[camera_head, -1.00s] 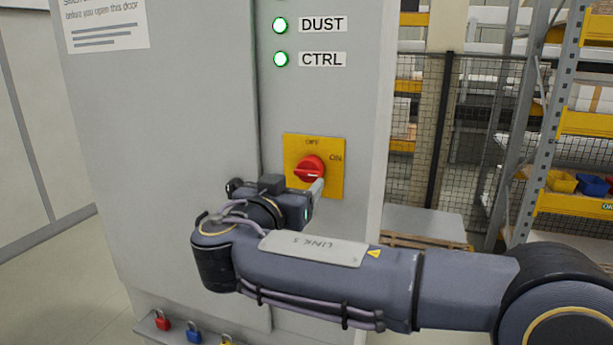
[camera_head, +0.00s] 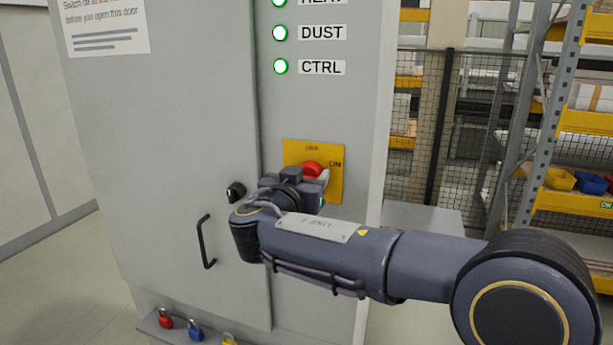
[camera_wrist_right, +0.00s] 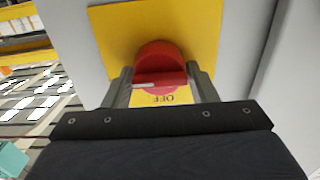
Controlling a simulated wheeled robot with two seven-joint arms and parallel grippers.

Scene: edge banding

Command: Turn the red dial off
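The red dial (camera_head: 313,167) sits on a yellow plate (camera_head: 335,193) on the grey cabinet, partly hidden behind my right gripper (camera_head: 323,180). OFF is printed at the plate's top and ON at its right. In the right wrist view the dial (camera_wrist_right: 160,62) shows upside down, its white mark pointing left, away from the OFF label (camera_wrist_right: 165,99) and toward the ON side. My right gripper's fingers (camera_wrist_right: 160,82) are apart, one on each side of the dial. I cannot tell whether they touch it. My left gripper is not in view.
The cabinet (camera_head: 170,130) has a black door handle (camera_head: 204,243), a black knob (camera_head: 236,191) and green lamps labelled DUST and CTRL. Padlocks hang on a low ledge (camera_head: 158,325). A mesh fence and yellow shelving stand at the right.

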